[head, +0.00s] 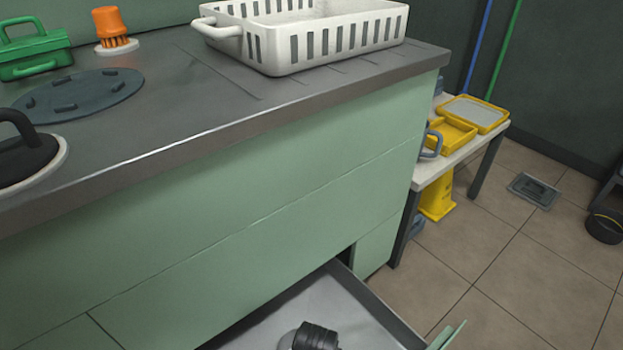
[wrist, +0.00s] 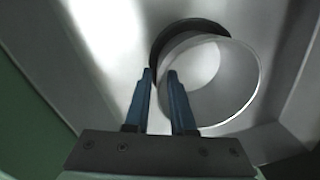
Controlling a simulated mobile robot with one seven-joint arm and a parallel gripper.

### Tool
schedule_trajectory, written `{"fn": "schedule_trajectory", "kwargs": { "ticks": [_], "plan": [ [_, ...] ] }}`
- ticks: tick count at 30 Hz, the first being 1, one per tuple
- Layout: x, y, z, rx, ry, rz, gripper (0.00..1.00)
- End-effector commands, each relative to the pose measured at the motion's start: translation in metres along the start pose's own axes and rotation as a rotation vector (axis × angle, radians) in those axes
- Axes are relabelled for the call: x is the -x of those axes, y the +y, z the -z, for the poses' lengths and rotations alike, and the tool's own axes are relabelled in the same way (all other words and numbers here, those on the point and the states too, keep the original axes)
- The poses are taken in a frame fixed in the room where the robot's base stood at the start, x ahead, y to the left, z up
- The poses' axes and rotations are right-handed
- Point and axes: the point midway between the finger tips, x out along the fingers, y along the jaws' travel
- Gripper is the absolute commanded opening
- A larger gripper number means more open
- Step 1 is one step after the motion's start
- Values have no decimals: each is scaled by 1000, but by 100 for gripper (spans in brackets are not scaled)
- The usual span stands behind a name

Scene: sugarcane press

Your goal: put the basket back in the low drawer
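The white slotted basket (head: 300,40) stands upright on the dark countertop in the head view. Its upper edge is cut off by the frame. The low drawer (head: 375,300) is pulled out below the counter, and only its far part shows. My gripper (wrist: 160,74) has blue fingers with a gap between them. It is over a pale grey surface that looks like the drawer's inside (wrist: 95,45). A clear round container (wrist: 235,85) with a dark ring is just beyond the fingertips; I cannot tell if they touch it. My gripper does not show in the head view.
A black ribbed item (head: 315,336) lies in the drawer. On the counter are a green caddy (head: 35,50), an orange reamer (head: 112,28), a round grey plate (head: 78,95) and a black-handled lid (head: 25,150). A side table (head: 460,155) holds yellow trays (head: 475,113).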

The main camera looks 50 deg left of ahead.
Motion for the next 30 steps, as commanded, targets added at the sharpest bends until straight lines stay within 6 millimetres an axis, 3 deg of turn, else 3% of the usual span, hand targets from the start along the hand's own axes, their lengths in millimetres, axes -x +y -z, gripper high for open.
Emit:
{"fn": "schedule_trajectory", "kwargs": {
  "ticks": [12, 30],
  "plan": [
    [4, -1, 0, 1, 1, 1, 33],
    [109, -1, 1, -1, 2, 1, 33]
  ]
}}
